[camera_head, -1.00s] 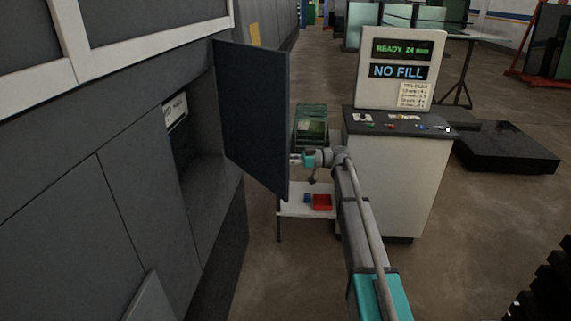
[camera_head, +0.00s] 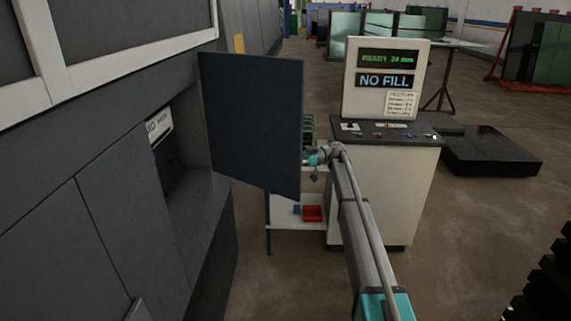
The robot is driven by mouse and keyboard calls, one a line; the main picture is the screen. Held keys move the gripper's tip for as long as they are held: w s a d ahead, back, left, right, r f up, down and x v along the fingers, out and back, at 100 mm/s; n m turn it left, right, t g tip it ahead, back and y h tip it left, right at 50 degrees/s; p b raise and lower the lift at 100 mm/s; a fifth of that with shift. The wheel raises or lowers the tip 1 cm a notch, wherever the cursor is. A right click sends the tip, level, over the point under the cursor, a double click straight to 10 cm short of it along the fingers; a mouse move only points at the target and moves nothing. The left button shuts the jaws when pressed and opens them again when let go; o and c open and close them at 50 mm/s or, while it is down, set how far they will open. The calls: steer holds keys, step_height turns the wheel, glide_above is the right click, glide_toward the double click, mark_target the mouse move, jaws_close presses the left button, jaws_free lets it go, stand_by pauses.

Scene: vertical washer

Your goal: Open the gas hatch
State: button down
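The hatch door (camera_head: 252,122), a flat dark blue-grey panel, stands swung out from the dark machine wall on the left. Its inner edge is at the far side of a recess (camera_head: 190,178) in that wall, which shows uncovered. My gripper (camera_head: 309,159) is at the door's free right edge, around mid-height or a little below. It looks very close to or touching that edge, but contact is unclear. The fingers are small and partly hidden by the door, so I cannot tell whether they are open or shut.
A white label (camera_head: 159,125) sits inside the recess. A pale control console (camera_head: 383,190) reading "NO FILL" stands just right of my gripper. Behind the door is a white stand (camera_head: 285,216) with a red bin (camera_head: 313,213). A low black block (camera_head: 490,152) lies at right. Open floor lies in front.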

steer(key=shift+s+d, duration=0.1)
steer(key=c, duration=0.6)
jaws_free()
steer(key=shift+c, duration=0.2)
